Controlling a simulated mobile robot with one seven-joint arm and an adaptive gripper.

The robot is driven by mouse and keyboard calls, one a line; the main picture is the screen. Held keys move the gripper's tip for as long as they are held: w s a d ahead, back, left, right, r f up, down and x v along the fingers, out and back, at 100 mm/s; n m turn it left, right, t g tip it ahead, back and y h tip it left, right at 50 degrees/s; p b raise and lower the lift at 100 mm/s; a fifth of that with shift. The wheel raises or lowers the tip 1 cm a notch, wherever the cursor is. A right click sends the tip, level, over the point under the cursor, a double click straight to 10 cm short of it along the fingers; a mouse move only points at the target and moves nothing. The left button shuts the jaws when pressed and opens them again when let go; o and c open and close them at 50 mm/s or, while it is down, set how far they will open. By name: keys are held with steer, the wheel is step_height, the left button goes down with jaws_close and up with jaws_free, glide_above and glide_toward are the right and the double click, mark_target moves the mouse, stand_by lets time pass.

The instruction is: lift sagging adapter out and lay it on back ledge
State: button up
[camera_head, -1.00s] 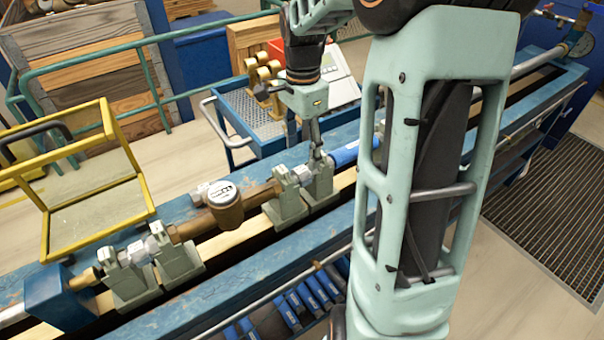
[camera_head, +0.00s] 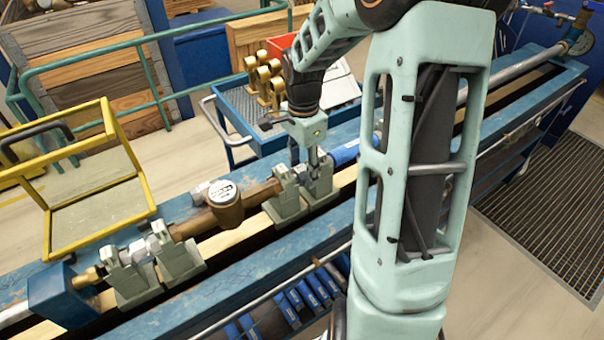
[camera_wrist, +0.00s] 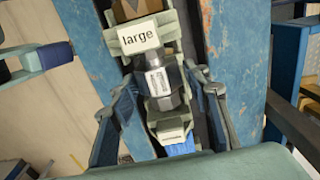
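A short silver adapter (camera_wrist: 160,82) sits between two grey-green supports on the right of the meter; in the head view it is largely hidden by my gripper. My gripper (camera_head: 305,162) points down over these supports. In the wrist view its fingers (camera_wrist: 162,100) are apart, one on each side of the adapter, with no clear contact. I cannot tell how far the adapter sags. The back ledge (camera_head: 178,208) is the worn blue rail behind the supports; it also shows in the wrist view (camera_wrist: 95,45).
A brass meter (camera_head: 225,205) lies in line left of the supports, with another silver adapter (camera_head: 150,246) at its far-left end. A blue cart (camera_head: 240,110) with brass fittings stands behind the bench. A yellow frame (camera_head: 45,225) stands at the back left.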

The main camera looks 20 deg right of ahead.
steer(key=c, duration=1.1)
steer(key=shift+o, duration=0.2)
steer(key=shift+r, duration=0.1)
